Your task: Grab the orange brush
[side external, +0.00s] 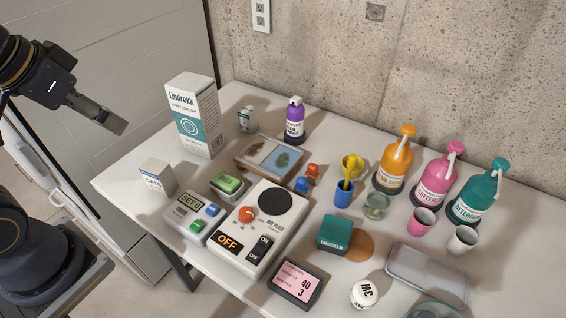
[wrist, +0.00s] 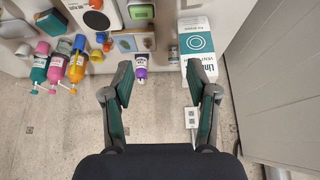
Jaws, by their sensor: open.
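I cannot clearly make out an orange brush. A yellow, brush-like item (side external: 349,171) stands upright in a blue cup (side external: 344,196). My gripper (side external: 118,124) is at the upper left in the side view, above and away from the table's left edge. In the wrist view its fingers (wrist: 158,75) are spread apart with nothing between them.
A tall white and teal box (side external: 195,115) and a purple bottle (side external: 294,120) stand at the back left. Orange (side external: 393,165), pink (side external: 437,178) and teal (side external: 478,195) pump bottles stand at the right. A hot plate (side external: 258,228) fills the middle front. The concrete wall (side external: 440,70) bounds the back.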

